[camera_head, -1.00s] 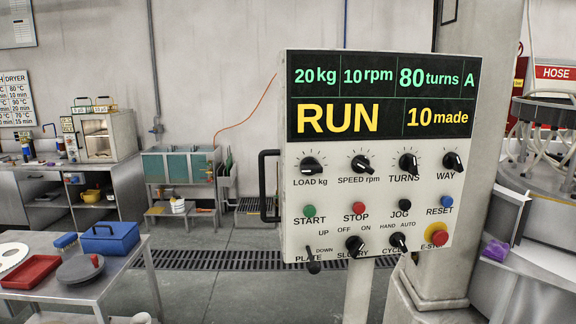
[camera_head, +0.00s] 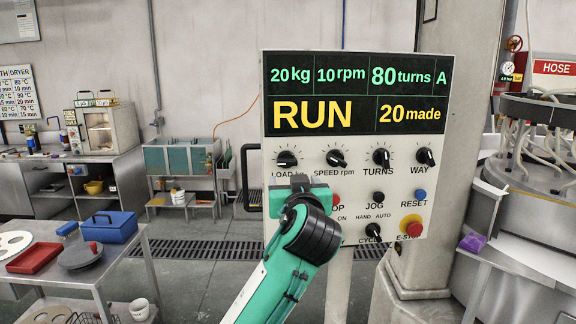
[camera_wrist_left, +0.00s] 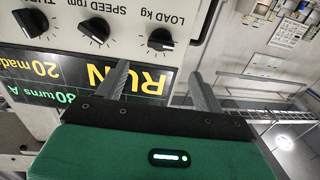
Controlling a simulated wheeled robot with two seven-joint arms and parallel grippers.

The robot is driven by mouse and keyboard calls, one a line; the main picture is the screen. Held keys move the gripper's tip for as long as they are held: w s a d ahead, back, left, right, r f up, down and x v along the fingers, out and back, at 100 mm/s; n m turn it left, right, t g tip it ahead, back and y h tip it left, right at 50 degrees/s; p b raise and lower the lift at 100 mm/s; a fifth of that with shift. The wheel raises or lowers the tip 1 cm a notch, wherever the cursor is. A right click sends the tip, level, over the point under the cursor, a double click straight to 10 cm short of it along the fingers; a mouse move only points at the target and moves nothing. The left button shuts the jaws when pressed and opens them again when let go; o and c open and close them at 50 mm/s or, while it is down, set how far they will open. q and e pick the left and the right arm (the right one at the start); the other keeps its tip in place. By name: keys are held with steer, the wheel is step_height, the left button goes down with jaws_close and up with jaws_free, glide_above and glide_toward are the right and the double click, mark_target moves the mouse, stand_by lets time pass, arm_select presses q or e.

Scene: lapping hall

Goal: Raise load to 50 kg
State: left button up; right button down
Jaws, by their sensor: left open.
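The control panel (camera_head: 440,200) stands upright in the head view. Its display (camera_head: 362,92) reads 20 kg, 10 rpm, 80 turns, A, RUN and 20 made. The black load knob (camera_head: 287,159) is at the left of the knob row. My left gripper (camera_wrist_left: 160,69) is open and empty. In the wrist view, which shows the panel upside down, the load knob (camera_wrist_left: 161,40) lies beyond the gap between the fingertips, apparently apart from them. In the head view my left wrist hides the start button and part of the load label. My right gripper is not in view.
Speed (camera_head: 337,158), turns (camera_head: 381,157) and way (camera_head: 425,157) knobs sit to the right of the load knob. A red emergency stop (camera_head: 412,229) is at lower right. A black handle (camera_head: 249,178) sticks out left of the panel. A steel table (camera_head: 146,284) stands at left.

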mark_target(287, 165)
arm_select(q)
steer(key=w+p, duration=0.1)
steer(key=w, duration=0.3)
steer(key=w+a+p, duration=0.1)
steer(key=w+p, duration=0.1)
steer(key=w, duration=0.2)
steer(key=w+p, duration=0.1)
steer(key=w, duration=0.3)
steer(key=shift+a+p, duration=0.2)
steer(key=shift+p, duration=0.2)
steer(key=shift+w+a+f, duration=0.1)
steer(key=shift+w+f, duration=0.05)
steer(key=shift+w, duration=0.5)
steer(key=c, duration=1)
